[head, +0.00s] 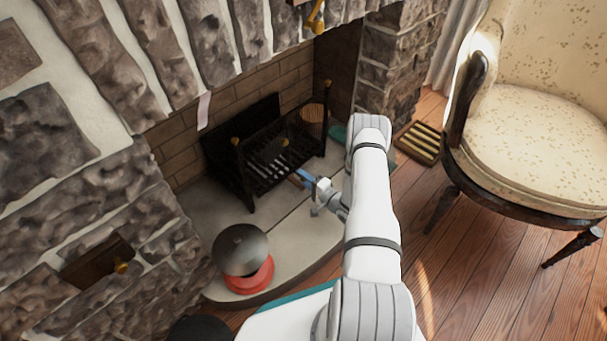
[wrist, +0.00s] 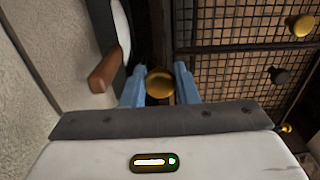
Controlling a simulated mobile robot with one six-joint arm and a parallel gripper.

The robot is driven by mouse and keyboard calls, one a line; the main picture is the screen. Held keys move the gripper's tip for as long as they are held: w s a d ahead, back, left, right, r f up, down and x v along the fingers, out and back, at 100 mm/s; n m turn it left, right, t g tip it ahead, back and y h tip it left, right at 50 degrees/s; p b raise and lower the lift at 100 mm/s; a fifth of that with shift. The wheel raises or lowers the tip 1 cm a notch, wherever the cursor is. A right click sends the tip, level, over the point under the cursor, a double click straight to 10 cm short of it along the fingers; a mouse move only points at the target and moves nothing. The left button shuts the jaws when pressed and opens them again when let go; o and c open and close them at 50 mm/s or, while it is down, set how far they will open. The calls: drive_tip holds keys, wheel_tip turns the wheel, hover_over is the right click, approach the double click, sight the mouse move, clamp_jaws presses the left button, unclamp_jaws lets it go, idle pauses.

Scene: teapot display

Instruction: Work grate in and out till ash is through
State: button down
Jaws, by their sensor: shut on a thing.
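The black grate (head: 270,165) stands in the brick fireplace, with pale bars low inside it and brass knobs on its frame. My gripper (head: 301,179) is at its lower front side. In the wrist view my gripper's blue fingers (wrist: 159,88) are shut on a round brass knob (wrist: 160,83). The head view does not show this knob clearly, and I cannot tell from the views how far the grate is drawn out. A black wire mesh (wrist: 235,70) with brick behind it is beyond the fingers in the wrist view. I cannot make out any ash.
A dark-domed red pot (head: 248,275) stands on the pale hearth (head: 298,235), left of my arm. A wooden handle (wrist: 104,70) is close left of the fingers. A slatted brass-coloured piece (head: 418,143) lies right on the floor near an armchair (head: 535,130).

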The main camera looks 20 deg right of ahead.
drive_tip(key=shift+s+d+f, duration=0.1)
drive_tip(key=shift+s+f, duration=0.05)
drive_tip(key=shift+s, duration=0.15)
drive_tip(key=c, duration=1.2)
unclamp_jaws()
drive_tip(key=shift+s+d, duration=0.2)
drive_tip(key=shift+s, duration=0.05)
drive_tip(key=shift+p+v, duration=1.35)
drive_tip(key=shift+v, duration=2.25)
